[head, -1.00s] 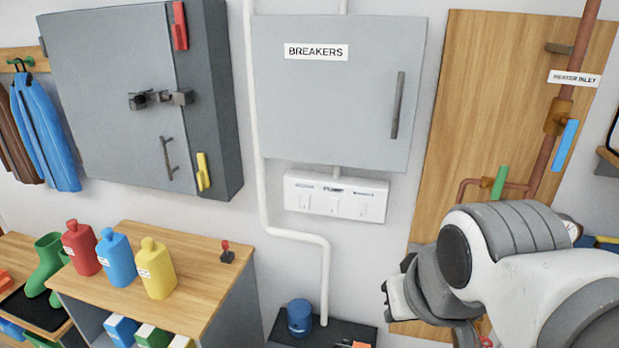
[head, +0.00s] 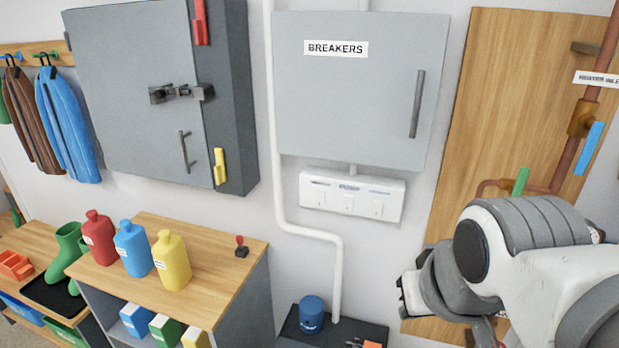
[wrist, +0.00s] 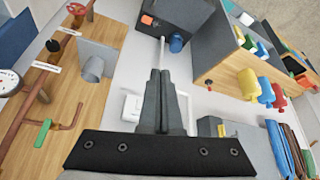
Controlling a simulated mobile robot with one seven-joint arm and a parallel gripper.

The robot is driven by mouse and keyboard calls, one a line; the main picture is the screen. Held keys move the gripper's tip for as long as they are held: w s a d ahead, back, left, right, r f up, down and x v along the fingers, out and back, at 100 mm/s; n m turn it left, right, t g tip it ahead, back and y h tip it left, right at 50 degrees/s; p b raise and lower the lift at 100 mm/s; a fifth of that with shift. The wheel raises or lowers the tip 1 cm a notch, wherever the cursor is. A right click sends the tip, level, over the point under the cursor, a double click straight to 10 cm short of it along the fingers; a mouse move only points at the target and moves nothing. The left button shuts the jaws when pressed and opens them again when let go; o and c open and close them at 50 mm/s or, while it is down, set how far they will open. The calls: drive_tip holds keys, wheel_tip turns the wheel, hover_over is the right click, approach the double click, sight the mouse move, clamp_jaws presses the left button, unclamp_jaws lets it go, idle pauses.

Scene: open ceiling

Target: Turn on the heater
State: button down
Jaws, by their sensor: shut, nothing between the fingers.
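A red-brown pipe with a "HEATER INLET" label (head: 598,79) runs down a wooden board at the right. A blue handle (head: 589,148) stands on its brass valve. A green handle (head: 521,181) is on the lower branch; it also shows in the wrist view (wrist: 43,133). A white panel with three switches (head: 351,196) hangs under the grey breakers box (head: 360,90), whose door is shut. The switch labels are too small to read. My gripper (wrist: 160,72) is shut and empty, apart from these things; its fingertips are not clear in the head view. No heater is clearly identifiable.
A grey cabinet (head: 130,100) with red and yellow handles is at left. Bottles stand on a wooden-topped shelf (head: 215,255) below it. A white pipe (head: 277,150) runs down the wall to a dark low stand holding a blue container (head: 311,315).

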drive_tip(key=w+a+n+h+b, duration=0.1)
drive_tip(key=w+n+h+b, duration=0.35)
drive_tip(key=w, duration=1.25)
drive_tip(key=w+a+f+n+t, duration=0.1)
drive_tip(key=w+a+f+n, duration=0.2)
drive_tip(key=w+a, duration=0.3)
drive_tip(key=w+a+f+n+t+y, duration=0.1)
drive_tip(key=w+a+f+n+t, duration=0.1)
drive_tip(key=w+a+n, duration=0.4)
drive_tip(key=w+p, duration=0.1)
drive_tip(key=w, duration=0.4)
drive_tip(key=shift+w+a+f, duration=0.2)
drive_tip(key=shift+a+f, duration=0.15)
drive_tip(key=shift+f, duration=0.05)
drive_tip(key=shift+f+n, duration=0.1)
drive_tip(key=shift+n, duration=0.15)
drive_tip(key=p, duration=0.1)
approach(319, 205)
drive_tip(key=s+f+x, duration=0.1)
drive_tip(key=x, duration=0.4)
drive_tip(key=shift+w+d+r, duration=0.1)
drive_tip(key=shift+w, duration=0.3)
drive_tip(key=shift+w+d+r, duration=0.15)
drive_tip(key=shift+w, duration=0.3)
drive_tip(key=shift+f, duration=0.1)
